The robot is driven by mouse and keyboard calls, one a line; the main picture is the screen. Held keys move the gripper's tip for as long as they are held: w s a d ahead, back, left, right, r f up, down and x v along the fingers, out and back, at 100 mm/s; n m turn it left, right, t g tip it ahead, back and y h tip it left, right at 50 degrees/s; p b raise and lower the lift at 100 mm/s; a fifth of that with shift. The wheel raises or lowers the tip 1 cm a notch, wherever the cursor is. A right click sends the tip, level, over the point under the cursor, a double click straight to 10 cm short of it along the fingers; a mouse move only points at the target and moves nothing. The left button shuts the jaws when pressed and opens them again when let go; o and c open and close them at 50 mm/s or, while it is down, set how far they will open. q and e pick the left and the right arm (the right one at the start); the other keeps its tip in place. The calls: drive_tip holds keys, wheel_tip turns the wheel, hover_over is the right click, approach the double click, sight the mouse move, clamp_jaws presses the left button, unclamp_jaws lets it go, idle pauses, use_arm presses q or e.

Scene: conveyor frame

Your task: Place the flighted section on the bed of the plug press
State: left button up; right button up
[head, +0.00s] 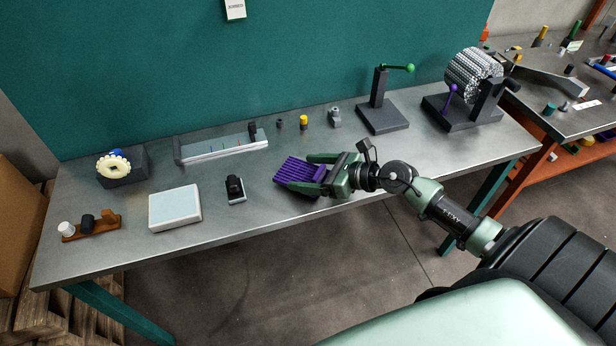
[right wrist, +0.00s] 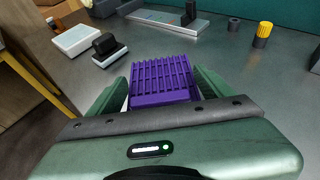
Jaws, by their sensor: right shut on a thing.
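The flighted section, a purple ribbed piece (head: 298,172), sits between the green fingers of my right gripper (head: 302,173), near the front edge of the steel bench. The right wrist view shows the purple piece (right wrist: 162,80) with a finger on each side, the gripper shut on it. I cannot tell whether it touches the bench top. A dark press-like stand with a flat base (head: 383,118) and a green-knobbed lever stands at the back, right of the gripper; it looks like the plug press. Its base is bare. My left gripper is not in view.
A fixture with a grey chain roll and purple lever (head: 462,110) stands at the bench's right end. Small parts, including a yellow-topped one (head: 303,121), stand behind the gripper. A long tray (head: 222,146), a pale box (head: 175,208) and a black block (head: 235,187) lie left.

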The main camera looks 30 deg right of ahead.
drive_tip(key=shift+f, duration=0.7)
drive_tip(key=shift+f, duration=0.2)
drive_tip(key=o, duration=1.4)
drive_tip(key=shift+r, duration=0.1)
